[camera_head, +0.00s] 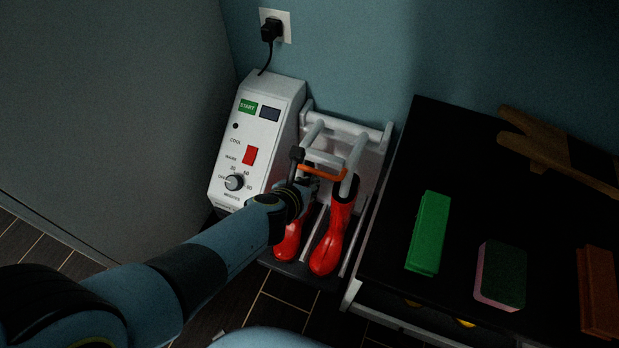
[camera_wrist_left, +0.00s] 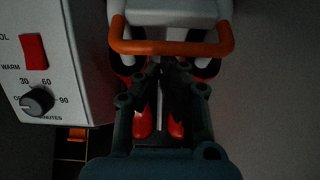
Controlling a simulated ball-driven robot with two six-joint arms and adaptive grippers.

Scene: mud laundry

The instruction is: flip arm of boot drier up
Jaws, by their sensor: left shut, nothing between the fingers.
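The boot drier has a white control box (camera_head: 258,135) and a grey rack beside it. Its grey tubular arm (camera_head: 349,184) carries an orange handle bar (camera_head: 322,172) across its front. My left gripper (camera_head: 311,182) is shut and empty at the orange bar. In the left wrist view its fingertips (camera_wrist_left: 164,66) lie just below the bar (camera_wrist_left: 170,48); I cannot tell whether they touch it. My right gripper is not in view.
A dark-topped bench (camera_head: 390,230) stands to the right, with a green brush (camera_head: 429,232), a sponge (camera_head: 502,275), a reddish block (camera_head: 597,290) and a wooden piece (camera_head: 556,148) on it. A plug (camera_head: 270,30) is in the wall socket. A grey panel (camera_head: 110,110) stands at left.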

